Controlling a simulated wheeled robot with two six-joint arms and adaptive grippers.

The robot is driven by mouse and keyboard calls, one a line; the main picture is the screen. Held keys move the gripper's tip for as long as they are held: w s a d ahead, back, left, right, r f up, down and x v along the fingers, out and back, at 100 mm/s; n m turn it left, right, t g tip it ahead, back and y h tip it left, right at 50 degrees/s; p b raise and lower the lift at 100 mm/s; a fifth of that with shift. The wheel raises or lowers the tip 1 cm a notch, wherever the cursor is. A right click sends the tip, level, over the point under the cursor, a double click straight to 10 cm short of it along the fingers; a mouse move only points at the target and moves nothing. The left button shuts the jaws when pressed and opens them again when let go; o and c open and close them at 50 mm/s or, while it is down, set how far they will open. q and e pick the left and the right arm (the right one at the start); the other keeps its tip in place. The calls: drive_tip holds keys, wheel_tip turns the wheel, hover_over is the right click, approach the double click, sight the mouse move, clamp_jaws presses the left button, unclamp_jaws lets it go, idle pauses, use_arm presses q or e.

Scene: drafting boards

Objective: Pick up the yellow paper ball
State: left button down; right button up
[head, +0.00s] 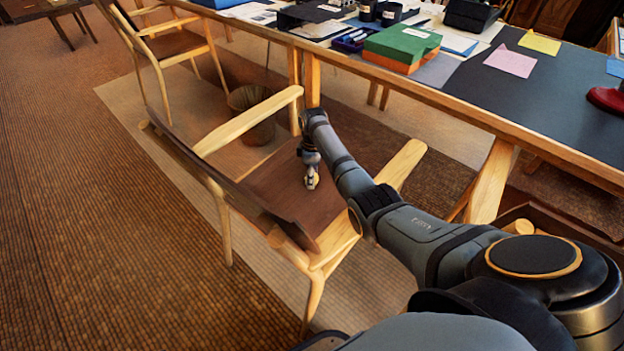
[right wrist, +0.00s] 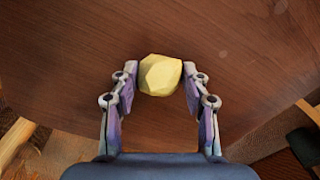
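The yellow paper ball (right wrist: 160,75) shows in the right wrist view as a pale, crumpled, faceted lump over the dark brown chair seat (right wrist: 60,50). My right gripper (right wrist: 160,85) has its two fingers spread, one on each side of the ball. In the head view my right gripper (head: 312,180) points down over the seat (head: 275,190) of the near wooden chair, and the ball is hard to make out there. My left gripper is in neither view.
The near chair has a pale armrest (head: 248,120) on the left and another (head: 402,163) on the right of my arm. A long desk (head: 560,85) with papers and a green box (head: 402,42) stands behind. A wastebasket (head: 252,112) stands on the floor beyond the chair.

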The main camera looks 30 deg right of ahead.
drive_tip(key=shift+c, duration=0.8)
